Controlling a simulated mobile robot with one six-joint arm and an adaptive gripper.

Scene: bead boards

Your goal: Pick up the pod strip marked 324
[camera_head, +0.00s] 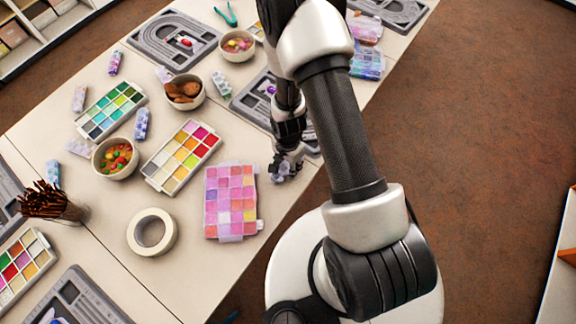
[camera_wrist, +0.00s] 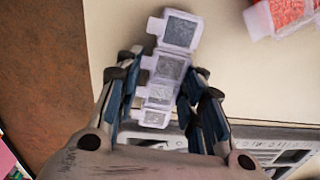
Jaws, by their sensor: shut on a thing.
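My gripper (camera_head: 287,166) is low at the right edge of the table, with its fingers around a pale lilac pod strip. In the wrist view my gripper (camera_wrist: 166,78) is shut on this pod strip (camera_wrist: 181,32), one finger on each side. The strip has several square pods with grey tops in a row and points away from the palm. Its far pod sticks out beyond the fingertips. I cannot read a number on it, and I cannot tell whether it touches the table. Other small pod strips lie on the table, including a blue one (camera_head: 141,124) and a pale one (camera_head: 221,84).
A pink bead sheet (camera_head: 231,202), a colour palette (camera_head: 183,156), a tape roll (camera_head: 152,232) and bowls (camera_head: 116,158) stand left of my gripper. A grey bead board (camera_head: 247,103) lies behind it. Bare floor (camera_head: 480,130) is to the right.

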